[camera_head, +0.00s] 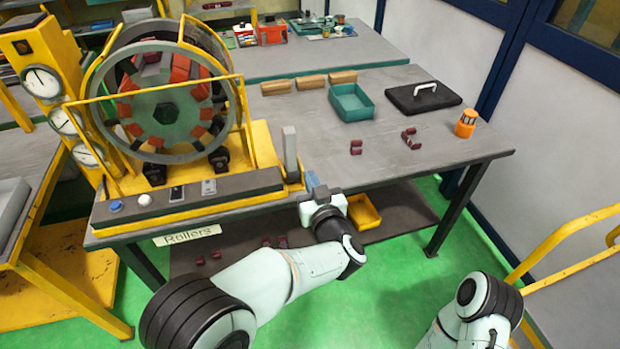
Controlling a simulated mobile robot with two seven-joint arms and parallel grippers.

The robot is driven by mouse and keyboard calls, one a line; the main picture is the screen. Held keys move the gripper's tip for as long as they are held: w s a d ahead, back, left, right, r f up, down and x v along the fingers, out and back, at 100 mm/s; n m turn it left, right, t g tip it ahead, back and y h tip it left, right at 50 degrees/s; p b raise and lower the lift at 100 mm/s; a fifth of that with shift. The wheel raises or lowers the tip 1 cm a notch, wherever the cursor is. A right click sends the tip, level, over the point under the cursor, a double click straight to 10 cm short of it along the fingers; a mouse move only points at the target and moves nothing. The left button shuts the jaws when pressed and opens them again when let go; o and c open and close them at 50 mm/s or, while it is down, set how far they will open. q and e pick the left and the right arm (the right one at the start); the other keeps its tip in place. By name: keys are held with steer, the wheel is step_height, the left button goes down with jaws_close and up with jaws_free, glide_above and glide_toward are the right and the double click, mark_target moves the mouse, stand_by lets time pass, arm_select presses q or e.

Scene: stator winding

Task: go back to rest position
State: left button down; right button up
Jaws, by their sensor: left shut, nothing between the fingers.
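My left arm comes in from the lower left, and its gripper (312,182) is at the table's front edge, just right of the yellow winding machine's base. The gripper is small in view; it is shut and empty. My right arm shows at the lower right; its gripper is out of view. The stator (165,112), a large ring with red and dark segments around a green centre, stands in the yellow machine at the left of the table.
A yellow bin (363,211) sits below. A yellow rail (570,235) is at right. Green floor is open in front.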

arm_select(q)
steer(key=s+a+f+m+g+h, duration=0.1)
steer(key=s+a+f+g, duration=0.15)
steer(key=f, duration=0.75)
steer(key=s+a+f+m+g+h, duration=0.15)
steer(key=a+f, duration=0.25)
steer(key=f, duration=0.7)
steer(key=s+a+f+g+h, duration=0.2)
steer(key=s+a+f+g, duration=0.1)
steer(key=f, duration=0.7)
steer(key=s+a+f+g+h+p, duration=0.1)
steer(key=s+a+f+g, duration=0.25)
steer(key=s+f, duration=0.6)
steer(key=s+d+f+n+g+h, duration=0.1)
steer(key=s+f+g, duration=0.1)
steer(key=s, duration=0.9)
steer(key=s+f+n+g+h, duration=0.2)
steer(key=s+g, duration=0.3)
steer(key=s, duration=0.5)
steer(key=shift+s+d+p, duration=0.3)
steer(key=shift+s+d, duration=0.1)
steer(key=shift+h, duration=0.25)
